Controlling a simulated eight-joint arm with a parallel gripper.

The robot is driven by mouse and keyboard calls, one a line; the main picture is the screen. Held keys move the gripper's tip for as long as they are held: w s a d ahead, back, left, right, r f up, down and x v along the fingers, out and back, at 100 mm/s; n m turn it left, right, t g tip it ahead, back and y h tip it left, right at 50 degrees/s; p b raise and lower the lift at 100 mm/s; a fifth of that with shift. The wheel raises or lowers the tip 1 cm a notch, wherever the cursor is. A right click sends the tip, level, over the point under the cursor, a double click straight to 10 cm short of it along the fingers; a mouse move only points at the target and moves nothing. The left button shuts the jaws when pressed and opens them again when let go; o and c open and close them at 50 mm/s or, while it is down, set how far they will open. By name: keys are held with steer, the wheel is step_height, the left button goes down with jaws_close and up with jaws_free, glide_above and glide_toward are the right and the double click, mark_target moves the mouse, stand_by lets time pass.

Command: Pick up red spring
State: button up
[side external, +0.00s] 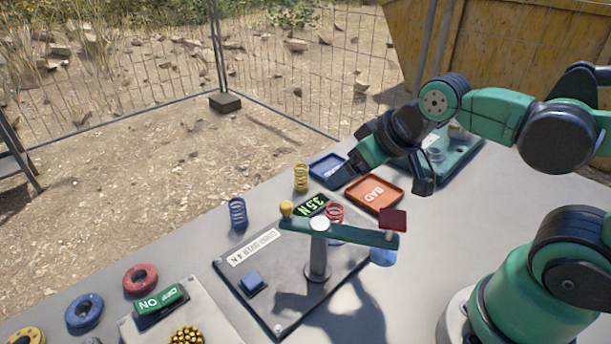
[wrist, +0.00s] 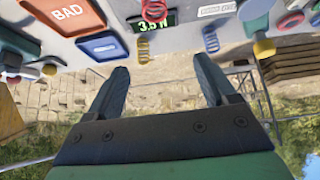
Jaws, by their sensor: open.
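The red spring (side external: 335,211) stands upright near the green number display, partly hidden behind the green beam in the side view. In the wrist view the red spring (wrist: 153,10) is at the top edge, partly cut off. My gripper (side external: 381,186) is open and empty, above the trays, up and to the right of the red spring in the side view. In the wrist view my gripper's two fingers (wrist: 161,66) are spread apart with nothing between them.
A yellow spring (side external: 301,178) and a blue spring (side external: 238,213) stand nearby. The green beam (side external: 345,234) on its post, with a red plate (side external: 393,219), is a close obstacle. The orange BAD tray (side external: 373,194) and blue tray (side external: 327,167) lie behind.

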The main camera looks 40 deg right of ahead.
steer(key=n+g, duration=0.3)
steer(key=g, duration=0.3)
glide_above(333, 214)
step_height(333, 214, down, 4)
steer(key=shift+s+f, duration=0.15)
steer(key=shift+f, duration=0.1)
steer(key=shift+f+g, duration=0.4)
steer(key=shift+f, duration=3.05)
jaws_close()
